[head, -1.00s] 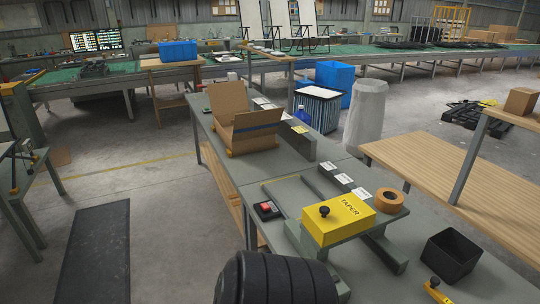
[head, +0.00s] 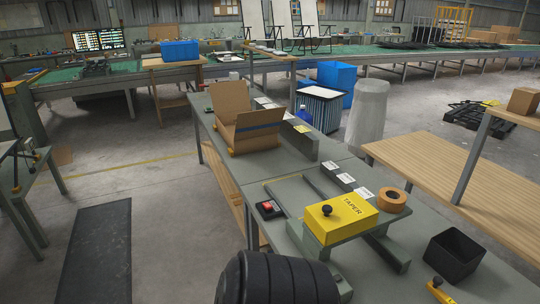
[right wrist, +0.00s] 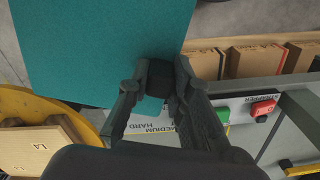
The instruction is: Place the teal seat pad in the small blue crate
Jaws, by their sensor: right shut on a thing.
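The teal seat pad (right wrist: 100,45) fills the upper left of the right wrist view as a flat, square-edged sheet. My right gripper (right wrist: 160,78) is shut on its edge, and the fingers hide part of that edge. A small blue crate (head: 180,51) stands on a table at the back left in the head view. Its inside is hard to make out from here. The pad and both grippers are out of the head view, and my left gripper shows in no view.
A grey bench (head: 285,185) with an open cardboard box (head: 230,110) and a yellow taper machine (head: 340,217) stands ahead. A larger blue bin (head: 337,75) is farther back. A strapper button box (right wrist: 250,110) lies close to my right gripper. The floor at left is mostly clear.

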